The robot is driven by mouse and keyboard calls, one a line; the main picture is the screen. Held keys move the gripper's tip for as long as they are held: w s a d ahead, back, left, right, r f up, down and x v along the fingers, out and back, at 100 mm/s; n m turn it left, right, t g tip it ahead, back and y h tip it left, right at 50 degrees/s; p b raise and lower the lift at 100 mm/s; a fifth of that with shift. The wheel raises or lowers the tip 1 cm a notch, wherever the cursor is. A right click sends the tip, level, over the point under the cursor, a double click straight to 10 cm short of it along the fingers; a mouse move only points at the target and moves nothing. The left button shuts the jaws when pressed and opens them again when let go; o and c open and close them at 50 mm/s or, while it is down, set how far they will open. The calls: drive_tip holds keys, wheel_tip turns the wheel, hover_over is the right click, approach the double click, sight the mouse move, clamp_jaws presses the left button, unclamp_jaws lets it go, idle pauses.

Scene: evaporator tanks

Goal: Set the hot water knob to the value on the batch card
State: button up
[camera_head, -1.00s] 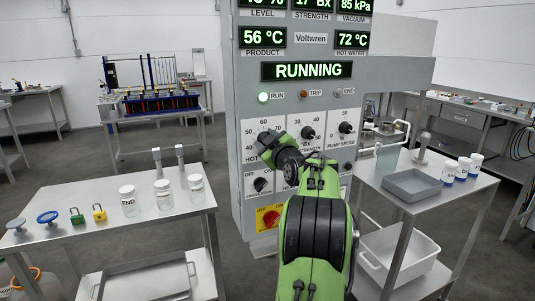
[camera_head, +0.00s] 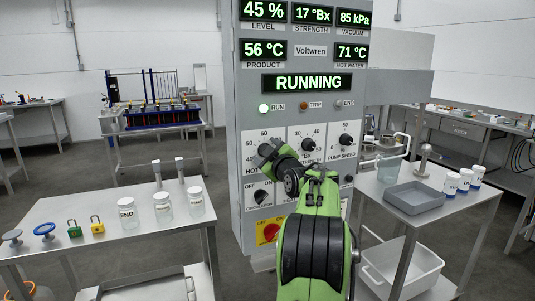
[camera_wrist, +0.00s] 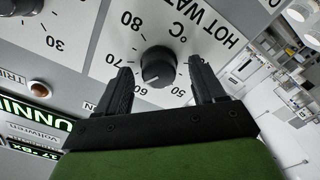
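The hot water knob (camera_wrist: 158,66) is black and round, on a white plate marked 50 to 80 °C. Its pointer seems to lie near the 60 side, but I cannot read it exactly. My gripper (camera_wrist: 164,82) is open, with one finger on each side of the knob; a gap shows on both sides. In the head view my gripper (camera_head: 268,152) is at the panel's left dial and hides the knob. The hot water display (camera_head: 351,51) reads 71 °C. I cannot make out a batch card.
The control panel (camera_head: 243,90) also carries the strength knob (camera_head: 308,145), pump speed knob (camera_head: 346,139) and a red switch (camera_head: 269,232). A table with jars (camera_head: 163,208) and padlocks is at left. A table with a grey tray (camera_head: 414,197) is at right.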

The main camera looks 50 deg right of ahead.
drive_tip(key=shift+s, duration=0.1)
drive_tip(key=b+v, duration=0.2)
drive_tip(key=v, duration=1.3)
drive_tip(key=shift+s+a, duration=0.15)
drive_tip(key=shift+s, duration=0.1)
